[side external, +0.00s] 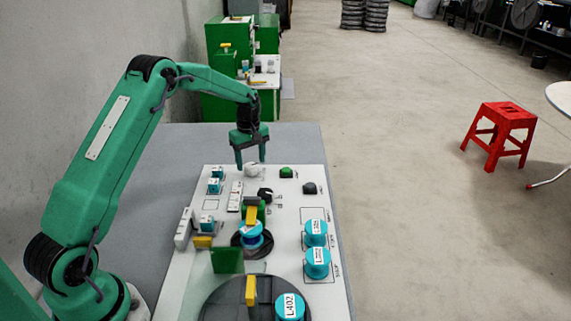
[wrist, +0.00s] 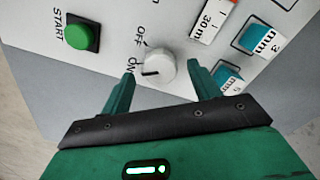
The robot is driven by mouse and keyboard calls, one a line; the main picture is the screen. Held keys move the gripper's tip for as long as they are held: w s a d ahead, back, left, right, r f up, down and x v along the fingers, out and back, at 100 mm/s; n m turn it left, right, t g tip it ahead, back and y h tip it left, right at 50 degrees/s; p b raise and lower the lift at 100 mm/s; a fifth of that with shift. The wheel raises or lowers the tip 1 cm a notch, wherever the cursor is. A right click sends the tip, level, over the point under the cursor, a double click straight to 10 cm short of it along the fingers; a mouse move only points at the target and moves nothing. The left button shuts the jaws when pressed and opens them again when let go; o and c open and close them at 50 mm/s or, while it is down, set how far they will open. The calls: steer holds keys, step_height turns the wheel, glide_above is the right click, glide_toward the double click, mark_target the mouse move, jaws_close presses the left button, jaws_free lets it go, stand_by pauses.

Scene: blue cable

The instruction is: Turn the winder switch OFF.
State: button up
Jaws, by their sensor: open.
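The winder switch is a round white knob (wrist: 161,66) on the white panel, and it also shows in the side view (side external: 251,171). In the wrist view, OFF is printed above its left edge and ON beside its left side. A short dark mark on the knob points left, near the ON label. My gripper (wrist: 160,73) is open, with one green finger on each side of the knob. In the side view my gripper (side external: 251,163) points down over the knob. Whether the fingers touch the knob, I cannot tell.
A green START button (wrist: 77,37) sits left of the knob. Blue-topped parts (wrist: 259,40) lie to its right. The panel (side external: 285,253) also bears several blue spools (side external: 317,262) and a green post with a yellow piece. A red stool (side external: 499,132) stands away on the floor.

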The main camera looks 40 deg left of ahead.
steer(key=shift+f, duration=0.7)
steer(key=shift+c, duration=0.2)
steer(key=c, duration=0.9)
steer(key=shift+c, duration=0.2)
steer(key=shift+m, duration=0.3)
steer(key=m, duration=0.5)
steer(key=shift+m, duration=0.4)
steer(key=m, duration=0.5)
steer(key=shift+s+m, duration=0.1)
steer(key=shift+m, duration=0.2)
steer(key=shift+r, duration=0.1)
